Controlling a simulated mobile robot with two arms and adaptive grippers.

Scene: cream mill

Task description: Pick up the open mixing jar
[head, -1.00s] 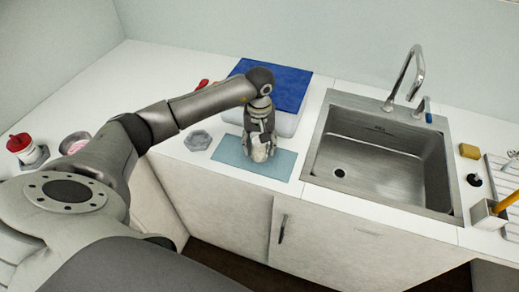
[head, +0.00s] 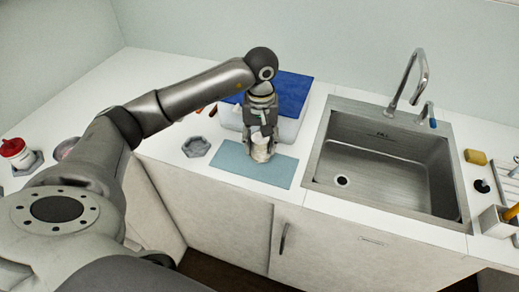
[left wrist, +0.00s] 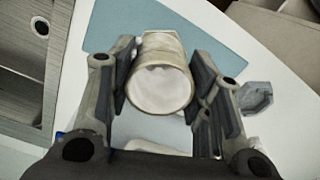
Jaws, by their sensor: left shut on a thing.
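The open mixing jar (head: 261,152) is a small pale cylinder at the blue-grey mat (head: 236,166) left of the sink. In the left wrist view its round open mouth (left wrist: 160,90) faces the camera and looks whitish inside. My left gripper (head: 261,143) comes down on it from above and is shut on it, with a finger on each side. The fingers hide part of the jar in the head view. I cannot tell whether its base touches the mat. My right gripper is not in view.
A clear box with a blue lid (head: 290,92) stands close behind my gripper. A grey hexagonal dish (head: 196,147) lies left of the mat. The steel sink (head: 385,160) is to the right. A red-lidded container (head: 15,150) stands at far left.

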